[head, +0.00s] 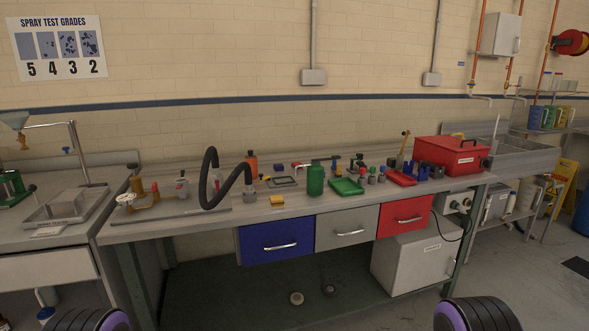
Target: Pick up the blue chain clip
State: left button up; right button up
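Several small dark blue pieces (423,174) stand on the right part of the workbench (300,208), in front of the red toolbox (452,157). One or more of them may be the blue chain clip; they are too small to tell for sure. They stand close together, beside a red tray (401,178). Neither of my grippers shows in the head view. Only dark rounded parts with purple rings, which look like my own arms, show at the bottom left and bottom right edges, well apart from the bench top.
A green tray (347,187), a green bottle (315,180), a yellow block (277,201) and a black curved hose (209,182) crowd the bench. Blue (276,241), grey (347,231) and red (405,217) drawers are shut below. The bench's front edge strip is mostly clear.

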aim_at(278, 168)
jog(key=u, duration=0.25)
jog(key=k, duration=0.35)
jog(key=z, duration=1.1)
jog(key=i, duration=0.9)
jog(key=u, duration=0.4)
jog(key=i, duration=0.65)
jog(key=u, duration=0.55)
